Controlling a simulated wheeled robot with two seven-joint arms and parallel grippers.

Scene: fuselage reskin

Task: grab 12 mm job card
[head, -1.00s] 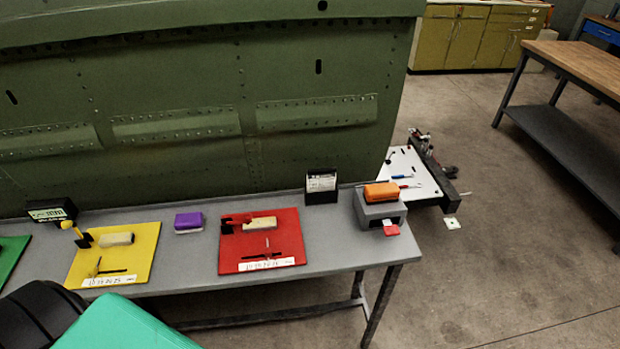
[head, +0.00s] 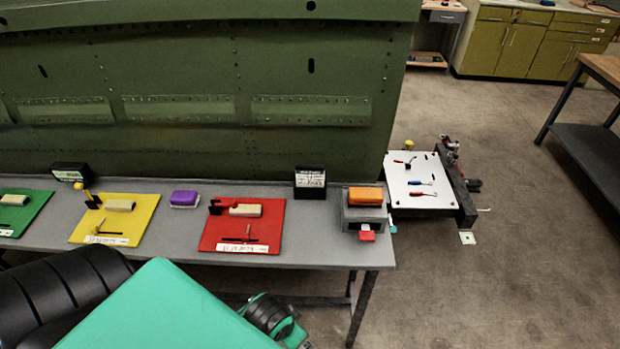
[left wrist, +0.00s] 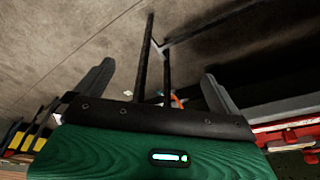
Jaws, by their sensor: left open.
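No card's print is sharp enough to read 12 mm. The red board (head: 215,240), yellow board (head: 82,236) and green board (head: 40,222) lie on the grey bench, and the red and yellow ones carry white label strips. A small black stand with a white printed face (head: 310,182) stands at the bench's back edge. A similar dark box (head: 70,172) stands further left. My left gripper (left wrist: 158,80) is open in the left wrist view, with nothing between its fingers. In the head view my left arm crosses the bottom, and its fingers do not show. My right gripper is not in view.
A grey block (head: 362,216) with an orange piece (head: 366,196) and a red tab (head: 367,236) sits at the bench's right end. A purple block (head: 184,199) lies between boards. The green fuselage panel (head: 200,70) rises behind.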

